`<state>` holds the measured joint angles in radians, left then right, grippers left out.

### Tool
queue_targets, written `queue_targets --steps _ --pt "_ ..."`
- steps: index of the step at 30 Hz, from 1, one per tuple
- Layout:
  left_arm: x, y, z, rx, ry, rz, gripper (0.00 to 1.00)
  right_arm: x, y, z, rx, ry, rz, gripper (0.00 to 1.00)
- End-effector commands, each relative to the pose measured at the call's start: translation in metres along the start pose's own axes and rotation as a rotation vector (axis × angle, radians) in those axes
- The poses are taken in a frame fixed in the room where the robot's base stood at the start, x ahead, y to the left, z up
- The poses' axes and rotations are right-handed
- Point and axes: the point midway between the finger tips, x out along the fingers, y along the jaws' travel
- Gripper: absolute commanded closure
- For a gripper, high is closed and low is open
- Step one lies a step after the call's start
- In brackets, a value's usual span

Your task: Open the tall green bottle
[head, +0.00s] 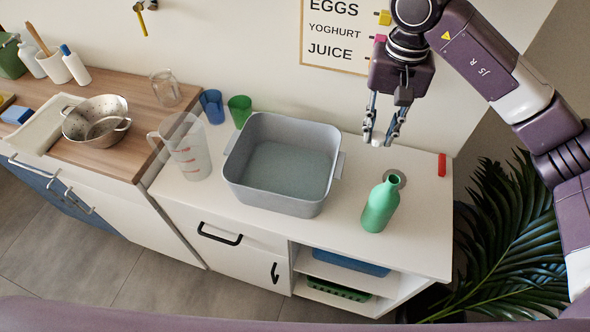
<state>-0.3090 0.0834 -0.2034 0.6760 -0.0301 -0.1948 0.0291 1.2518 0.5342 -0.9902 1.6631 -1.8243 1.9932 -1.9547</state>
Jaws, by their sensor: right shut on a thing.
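The tall green bottle (380,205) stands upright on the right part of the white counter, and no cap shows on its neck. My right gripper (380,137) is above and behind the bottle, apart from it, fingers pointing down. It is shut on a small pale grey thing (377,142) between its fingertips. The thing is mostly hidden by the fingers, so I cannot tell for sure that it is the bottle's stopper. My left gripper is out of view.
A grey tub (282,165) stands left of the bottle. A grey disc (401,176) lies behind the bottle's neck, and a red block (442,165) lies at the right edge. A measuring jug (186,147) and blue (212,107) and green (240,110) cups stand left. A plant (505,235) is beside the counter.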

Motion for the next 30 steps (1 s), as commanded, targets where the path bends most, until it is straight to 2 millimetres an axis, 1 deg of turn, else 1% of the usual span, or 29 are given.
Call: queue_targets --steps 1,4,8,11,14,17,24,27,30 --pt "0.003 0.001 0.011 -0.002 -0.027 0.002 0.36 0.002 0.004 0.000 0.007 0.001 0.001 1.00" --pt "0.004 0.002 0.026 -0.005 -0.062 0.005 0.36 0.002 0.008 0.000 0.015 0.003 0.003 1.00" --pt "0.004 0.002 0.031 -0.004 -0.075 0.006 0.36 0.003 0.010 0.000 0.017 0.003 0.004 1.00" --pt "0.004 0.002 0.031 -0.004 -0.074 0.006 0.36 0.013 0.009 0.000 0.016 0.000 0.004 1.00" --pt "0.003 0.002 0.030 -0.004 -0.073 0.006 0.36 0.033 0.009 0.001 0.018 -0.003 0.004 1.00" --pt "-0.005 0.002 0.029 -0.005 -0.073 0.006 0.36 0.057 0.010 0.001 0.019 -0.004 0.006 1.00" --pt "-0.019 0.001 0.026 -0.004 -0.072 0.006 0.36 0.120 0.010 0.002 0.017 -0.003 0.006 1.00" --pt "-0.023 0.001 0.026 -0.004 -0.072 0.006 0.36 0.140 0.010 0.001 0.018 -0.001 0.004 1.00" --pt "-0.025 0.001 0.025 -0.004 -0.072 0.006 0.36 0.153 0.010 0.000 0.018 0.001 0.004 1.00"
